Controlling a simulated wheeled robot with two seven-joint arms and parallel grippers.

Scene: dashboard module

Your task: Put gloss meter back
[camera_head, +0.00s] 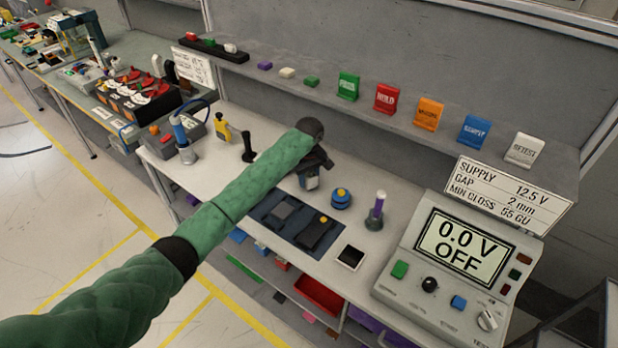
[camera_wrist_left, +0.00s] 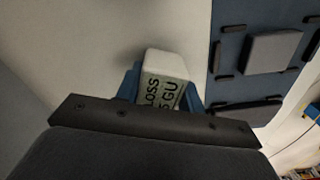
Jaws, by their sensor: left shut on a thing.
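The gloss meter (camera_wrist_left: 165,68) is a small pale block with a dark-lettered display, on which I can read part of "GLOSS" and "GU". My left gripper (camera_wrist_left: 162,92) is shut on it, with a blue finger on each side. In the head view the left gripper (camera_head: 311,170) is over the back of the bench, behind the dark blue mat, with the gloss meter (camera_head: 310,182) below it. I cannot tell whether the meter touches the bench. My right gripper is not in view.
The dark blue mat (camera_head: 264,219) bears dark blocks. A blue-topped round item (camera_head: 341,198), a purple-topped stand (camera_head: 376,212) and a white-framed dark square (camera_head: 349,258) stand to the right, then the supply console (camera_head: 447,290). A yellow bottle (camera_head: 222,130) is at the left. The shelf (camera_head: 330,100) runs above.

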